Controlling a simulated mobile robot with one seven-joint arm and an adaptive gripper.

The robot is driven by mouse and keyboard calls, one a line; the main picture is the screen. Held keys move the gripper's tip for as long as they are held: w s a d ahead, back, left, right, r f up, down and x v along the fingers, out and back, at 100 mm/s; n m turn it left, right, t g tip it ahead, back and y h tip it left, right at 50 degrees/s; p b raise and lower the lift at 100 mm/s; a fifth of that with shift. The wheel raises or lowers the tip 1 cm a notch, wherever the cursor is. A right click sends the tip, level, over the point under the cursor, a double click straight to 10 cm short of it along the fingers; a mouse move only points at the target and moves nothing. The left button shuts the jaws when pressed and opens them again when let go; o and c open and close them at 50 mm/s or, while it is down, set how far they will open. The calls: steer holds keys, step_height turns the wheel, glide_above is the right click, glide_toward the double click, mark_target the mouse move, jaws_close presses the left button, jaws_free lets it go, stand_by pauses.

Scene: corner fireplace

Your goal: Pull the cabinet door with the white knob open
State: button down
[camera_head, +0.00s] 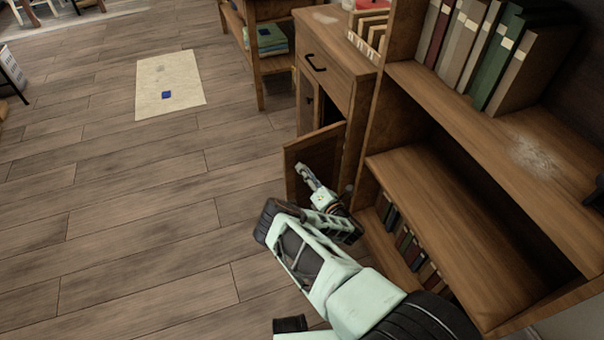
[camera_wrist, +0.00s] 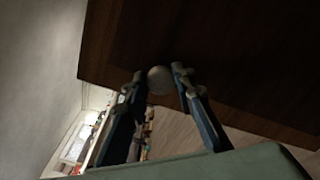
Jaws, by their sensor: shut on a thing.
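The cabinet door (camera_head: 309,150) stands partly open, swung out from the wooden cabinet (camera_head: 331,92), with a dark gap behind it. In the wrist view the dark door (camera_wrist: 210,45) fills the upper part. The white knob (camera_wrist: 160,79) shows there between the two fingers. My gripper (camera_head: 306,172) is at the door in the head view; in the wrist view my gripper (camera_wrist: 158,82) is shut on the knob. The knob is hidden in the head view.
A bookshelf (camera_head: 455,187) with several books stands close on the right of my arm. The cabinet has a drawer with a black handle (camera_head: 315,63) above the door. A pale rug (camera_head: 170,75) lies on the floor.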

steer(key=shift+s, duration=0.1)
stand_by(0.3)
steer(key=c, duration=1.6)
jaws_free()
steer(key=shift+d, duration=0.1)
steer(key=v, duration=1.2)
